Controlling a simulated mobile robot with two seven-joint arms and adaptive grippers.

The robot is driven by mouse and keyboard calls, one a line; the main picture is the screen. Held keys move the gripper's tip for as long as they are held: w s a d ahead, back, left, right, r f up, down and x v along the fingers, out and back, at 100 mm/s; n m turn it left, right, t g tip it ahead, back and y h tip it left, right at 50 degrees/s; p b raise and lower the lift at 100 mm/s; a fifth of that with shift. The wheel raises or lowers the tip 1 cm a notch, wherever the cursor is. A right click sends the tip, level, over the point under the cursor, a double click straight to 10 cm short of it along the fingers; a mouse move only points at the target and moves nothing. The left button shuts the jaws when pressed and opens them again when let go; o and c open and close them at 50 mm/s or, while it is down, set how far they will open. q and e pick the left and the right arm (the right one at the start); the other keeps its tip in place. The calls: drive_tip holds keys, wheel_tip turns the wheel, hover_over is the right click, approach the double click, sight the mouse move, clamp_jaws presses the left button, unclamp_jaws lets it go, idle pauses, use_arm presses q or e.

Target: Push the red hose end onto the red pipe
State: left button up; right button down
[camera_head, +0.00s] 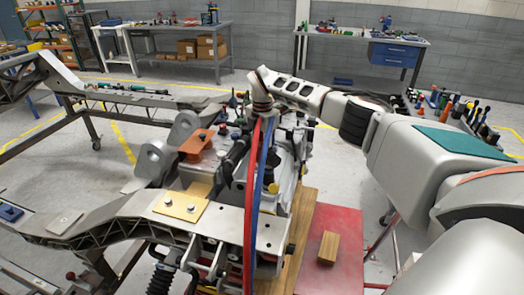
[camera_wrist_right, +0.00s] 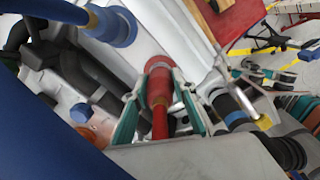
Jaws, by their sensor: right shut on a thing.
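In the right wrist view, my right gripper (camera_wrist_right: 160,82), with green pads, is shut on the red hose end (camera_wrist_right: 160,90). The red hose (camera_wrist_right: 159,124) runs back from a brass-coloured band toward the camera. A wide red collar (camera_wrist_right: 157,66) lies beyond the fingers; I cannot tell where the hose end stops and the red pipe begins, or whether they are joined. In the head view, the red hose (camera_head: 251,190) hangs in front of my right wrist and hides my right fingers. My left gripper is in no view.
A blue hose (camera_head: 262,160) hangs beside the red one; a wide blue fitting (camera_wrist_right: 112,27) sits close by in the wrist view. Grey chassis beams (camera_head: 125,215) surround the work area. A red surface (camera_head: 335,225) bears a wooden block (camera_head: 328,247) at the right.

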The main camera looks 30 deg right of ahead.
drive_tip(key=shift+f, duration=0.25)
idle(0.3)
drive_tip(key=shift+f, duration=0.55)
drive_tip(key=c, duration=1.6)
unclamp_jaws()
drive_tip(key=shift+o, duration=0.2)
drive_tip(key=shift+r, duration=0.1)
